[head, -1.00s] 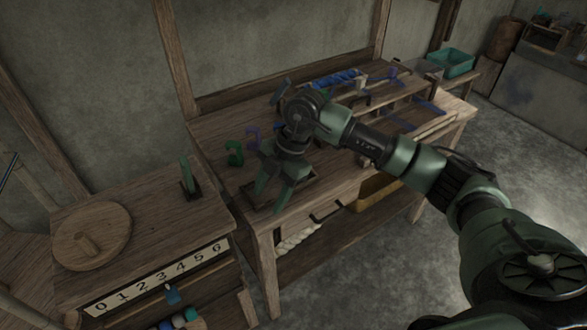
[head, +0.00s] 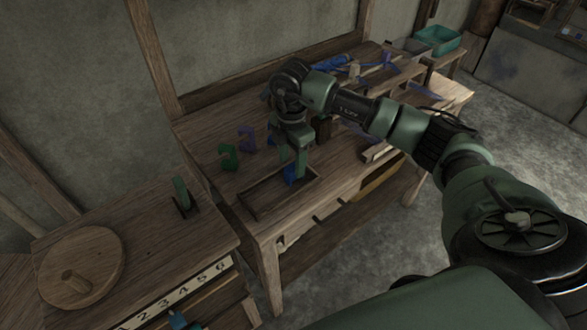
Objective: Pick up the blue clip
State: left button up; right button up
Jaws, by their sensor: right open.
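The blue clip (head: 289,175) stands at the back right of a shallow wooden tray (head: 262,209) on the bench. Whether it is inside the tray or just behind it I cannot tell. My right gripper (head: 293,170) points down at the blue clip, with its green fingers open. The fingers partly hide the clip, and I cannot tell whether they touch it. A green clip (head: 228,158) and a purple clip (head: 247,138) stand on the bench to the left of the gripper. My left gripper is not in view.
A lower table at left holds a round wooden disc (head: 108,250) and an upright green piece (head: 181,193). Its front has a number strip (head: 170,295). Loom beams and blue yarn (head: 331,62) lie behind my right arm. A teal bin (head: 437,40) stands far right.

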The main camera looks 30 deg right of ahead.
jog(key=f, duration=0.2)
jog(key=d+f, duration=0.1)
jog(key=f, duration=0.1)
jog(key=shift+w+p, duration=0.15)
jog(key=shift+p, duration=0.25)
jog(key=shift+f, duration=0.25)
jog(key=shift+c, duration=0.6)
grip_shut()
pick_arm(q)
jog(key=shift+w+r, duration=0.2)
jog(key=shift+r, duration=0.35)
pick_arm(e)
jog(key=shift+r, duration=0.1)
